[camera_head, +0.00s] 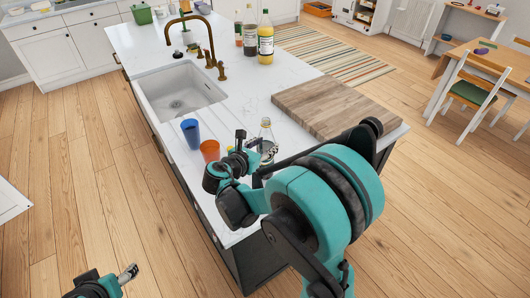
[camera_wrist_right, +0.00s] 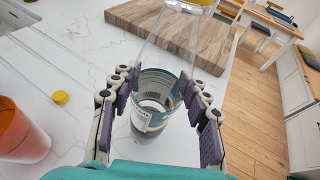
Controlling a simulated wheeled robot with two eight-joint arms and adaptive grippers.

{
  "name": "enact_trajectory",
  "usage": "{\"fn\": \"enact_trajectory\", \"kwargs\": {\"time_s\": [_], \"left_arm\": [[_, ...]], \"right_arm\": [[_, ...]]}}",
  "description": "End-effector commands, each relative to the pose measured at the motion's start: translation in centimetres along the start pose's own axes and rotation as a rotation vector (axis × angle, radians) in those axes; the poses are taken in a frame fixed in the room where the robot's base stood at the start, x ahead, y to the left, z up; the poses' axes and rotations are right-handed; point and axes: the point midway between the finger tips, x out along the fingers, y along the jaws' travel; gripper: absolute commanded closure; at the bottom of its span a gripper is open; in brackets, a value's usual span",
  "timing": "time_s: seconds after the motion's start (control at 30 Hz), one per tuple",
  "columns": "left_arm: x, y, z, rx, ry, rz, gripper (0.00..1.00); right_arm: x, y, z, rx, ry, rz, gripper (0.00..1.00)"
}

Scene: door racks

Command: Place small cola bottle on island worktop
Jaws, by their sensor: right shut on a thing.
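A small clear bottle (camera_head: 266,130) with a teal and white label is between the fingers of my right gripper (camera_head: 256,150). In the right wrist view the fingers press on both sides of the bottle (camera_wrist_right: 154,103) at its label. The bottle is roughly upright over the white marble island worktop (camera_head: 243,92), near its front end; I cannot tell if its base touches the surface. My left gripper (camera_head: 116,280) is at the bottom left of the head view, over the floor and away from the island; its jaws are too unclear to read.
An orange cup (camera_head: 210,150) and a blue cup (camera_head: 190,133) stand left of the bottle. A yellow cap (camera_wrist_right: 60,97) lies on the worktop. A wooden board (camera_head: 335,108) is to the right. The sink (camera_head: 180,90) and several tall bottles (camera_head: 265,42) are farther back.

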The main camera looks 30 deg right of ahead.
Motion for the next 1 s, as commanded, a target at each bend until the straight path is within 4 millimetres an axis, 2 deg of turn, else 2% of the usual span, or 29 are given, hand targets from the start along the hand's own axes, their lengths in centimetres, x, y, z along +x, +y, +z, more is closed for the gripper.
{"fn": "enact_trajectory", "kwargs": {"time_s": [0.03,0.13,0.53,0.57,0.6,0.63,1.0], "left_arm": [[0.5,0.0,0.4,0.0,0.0,0.0,0.32],[0.9,0.0,0.6,0.0,0.0,0.0,0.32],[1.1,0.0,0.8,0.0,0.0,0.0,0.32],[1.1,0.0,0.8,0.0,0.0,0.0,0.32],[1.1,0.0,0.8,0.0,0.0,0.0,0.32],[1.0,0.0,0.8,0.0,0.0,0.0,0.32],[0.7,0.0,0.5,0.0,0.0,0.0,0.32]], "right_arm": [[0.4,0.1,-1.1,0.0,0.0,0.0,1.0],[0.8,0.1,-2.2,0.0,0.0,0.001,1.0],[0.9,0.0,-2.7,0.0,0.0,0.001,1.0],[0.9,0.0,-2.6,0.0,0.0,0.001,0.49],[0.9,0.0,-2.6,0.0,0.0,0.001,0.38],[0.9,0.0,-2.6,0.0,0.0,0.001,0.33],[0.8,0.0,-2.2,0.0,0.0,0.001,0.33]]}}
